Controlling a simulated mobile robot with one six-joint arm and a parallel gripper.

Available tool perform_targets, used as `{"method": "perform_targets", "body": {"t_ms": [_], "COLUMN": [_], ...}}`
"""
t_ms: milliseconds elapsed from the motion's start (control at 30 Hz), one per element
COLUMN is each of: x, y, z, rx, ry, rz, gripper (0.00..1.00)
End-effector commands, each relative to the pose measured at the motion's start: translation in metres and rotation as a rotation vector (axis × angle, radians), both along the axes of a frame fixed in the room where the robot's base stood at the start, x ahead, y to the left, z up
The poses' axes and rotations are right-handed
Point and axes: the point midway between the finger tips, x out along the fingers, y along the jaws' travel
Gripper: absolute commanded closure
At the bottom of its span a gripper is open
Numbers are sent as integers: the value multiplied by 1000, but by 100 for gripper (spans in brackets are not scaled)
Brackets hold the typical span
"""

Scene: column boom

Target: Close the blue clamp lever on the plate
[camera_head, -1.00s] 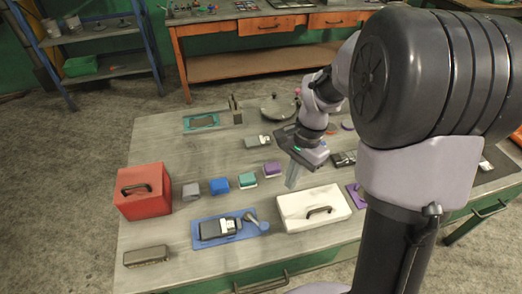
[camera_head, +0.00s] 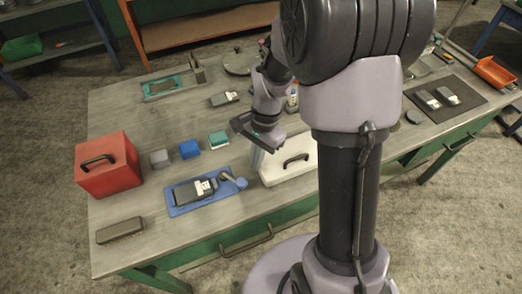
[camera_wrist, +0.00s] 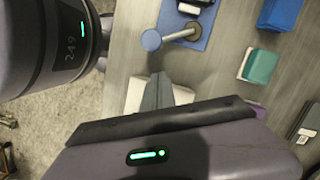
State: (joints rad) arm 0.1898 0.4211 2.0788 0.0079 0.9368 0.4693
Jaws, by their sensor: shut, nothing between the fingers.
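The blue plate (camera_head: 212,201) lies flat on the workbench with a dark clamp block (camera_head: 193,192) on it. The blue-grey clamp lever (camera_head: 236,182) is at the plate's right end. In the wrist view the lever (camera_wrist: 174,36) is a short bar with a round knob, reaching out past the plate (camera_wrist: 203,37); its exact tilt is hard to tell. My gripper (camera_head: 257,158) is shut and empty, to the right of and behind the lever in the head view. Its fingers (camera_wrist: 157,92) show below the knob in the wrist view, apart from it.
A white box (camera_head: 275,177) with a dark handle stands right of the plate, close to my fingers. Blue (camera_head: 189,149) and teal (camera_head: 219,139) blocks sit behind the plate. A red box (camera_head: 107,170) stands left. Bench in front of the plate is clear.

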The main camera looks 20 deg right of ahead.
Motion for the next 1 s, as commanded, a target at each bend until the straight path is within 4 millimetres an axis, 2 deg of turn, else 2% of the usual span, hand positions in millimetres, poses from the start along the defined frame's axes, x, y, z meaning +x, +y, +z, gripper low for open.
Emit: {"method": "perform_targets", "body": {"t_ms": [100,233,667,1000], "x": [-7,-12,-13,-13], "y": [15,23,24,24], "z": [-3,-3,-2,-3], "rx": [0,0,0,0], "ry": [-2,0,-1,-1], "rz": [2,0,-5,-95], "gripper": [100,100,100,100]}}
